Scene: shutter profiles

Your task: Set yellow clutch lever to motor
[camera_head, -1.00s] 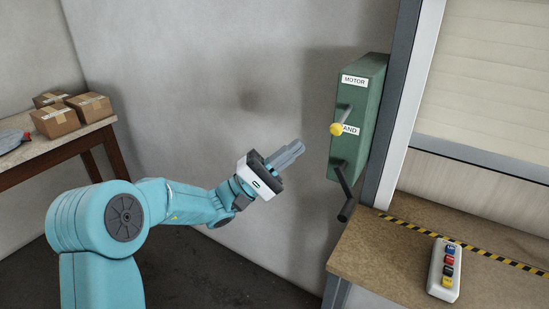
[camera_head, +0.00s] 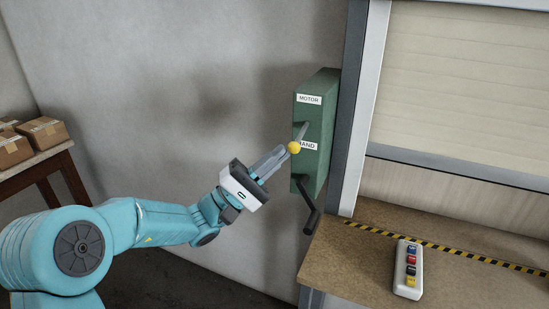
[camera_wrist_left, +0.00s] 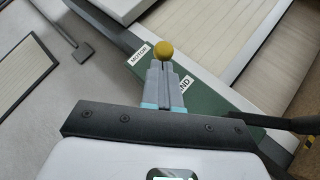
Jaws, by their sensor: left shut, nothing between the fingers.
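The yellow clutch lever's ball knob (camera_head: 294,147) stands out from the green box (camera_head: 320,120) on a grey rod, near the HAND label (camera_head: 308,146). The MOTOR label (camera_head: 309,99) is above it. My left gripper (camera_head: 283,152) is shut and empty, its fingertips right by the knob in the head view. In the left wrist view the knob (camera_wrist_left: 163,50) shows just beyond the tips of the closed fingers (camera_wrist_left: 161,68). I cannot tell whether they touch. My right gripper is not in view.
A black crank handle (camera_head: 308,208) hangs below the lever on the box. A bench (camera_head: 350,262) with a button box (camera_head: 408,268) stands at the right, below the shutter (camera_head: 460,90). Cardboard boxes (camera_head: 40,135) sit on a table at the left.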

